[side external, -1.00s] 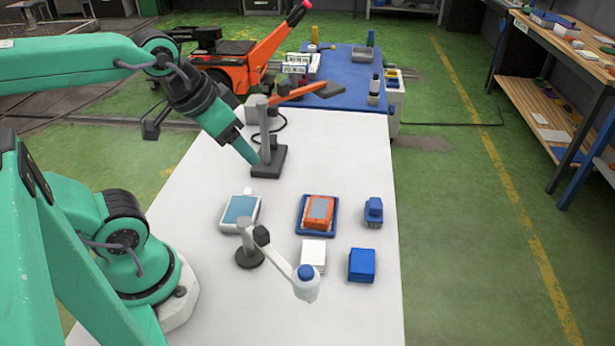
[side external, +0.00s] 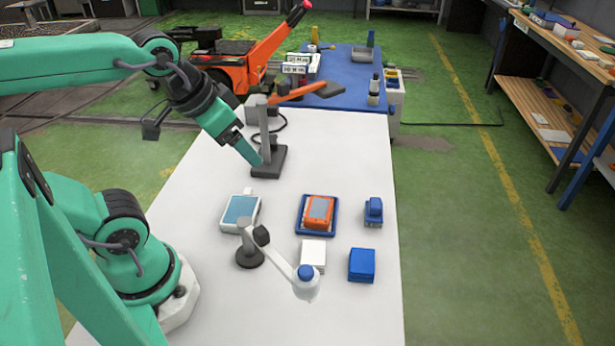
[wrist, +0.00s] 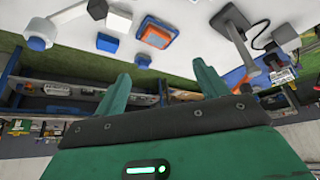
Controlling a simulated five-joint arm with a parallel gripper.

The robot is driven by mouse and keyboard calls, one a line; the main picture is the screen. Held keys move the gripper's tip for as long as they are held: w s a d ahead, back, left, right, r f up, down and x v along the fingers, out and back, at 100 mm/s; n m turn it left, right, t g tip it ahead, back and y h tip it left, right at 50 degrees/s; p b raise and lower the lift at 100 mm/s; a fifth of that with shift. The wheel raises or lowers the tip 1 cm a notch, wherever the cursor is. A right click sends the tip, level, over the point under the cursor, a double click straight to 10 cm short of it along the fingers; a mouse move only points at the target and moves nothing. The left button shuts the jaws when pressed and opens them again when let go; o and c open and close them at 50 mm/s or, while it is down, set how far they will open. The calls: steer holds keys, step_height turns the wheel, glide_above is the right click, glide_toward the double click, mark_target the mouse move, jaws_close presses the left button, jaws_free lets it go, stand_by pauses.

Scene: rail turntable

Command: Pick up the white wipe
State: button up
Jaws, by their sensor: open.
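The white wipe (side external: 313,253) lies as a small flat white square on the white table, left of a blue block and partly behind the lamp arm. In the wrist view a white square that looks like the wipe (wrist: 119,19) is near the top, left of the orange device. My gripper (side external: 253,157) is far behind and left of the wipe, above the table beside a dark stand. In the wrist view its two green fingers (wrist: 162,82) are spread apart with nothing between them.
A lamp (side external: 280,265) with a blue-tipped head reaches close to the wipe. A blue block (side external: 362,265), an orange device (side external: 318,211) on a blue tray, a small blue item (side external: 374,212) and a blue-screened tablet (side external: 240,212) surround it. A dark stand (side external: 268,160) is by my gripper.

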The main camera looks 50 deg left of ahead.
steer(key=shift+w, duration=0.1)
steer(key=m+g, duration=0.5)
steer(key=m, duration=2)
glide_toward(314, 250)
steer(key=shift+w+a+f, duration=0.15)
steer(key=shift+w+a, duration=0.05)
steer(key=shift+a, duration=0.05)
steer(key=shift+d+f+m+g, duration=0.3)
steer(key=shift+f+m, duration=0.15)
steer(key=shift+m, duration=0.15)
steer(key=shift+f, duration=0.1)
steer(key=shift+f, duration=1.2)
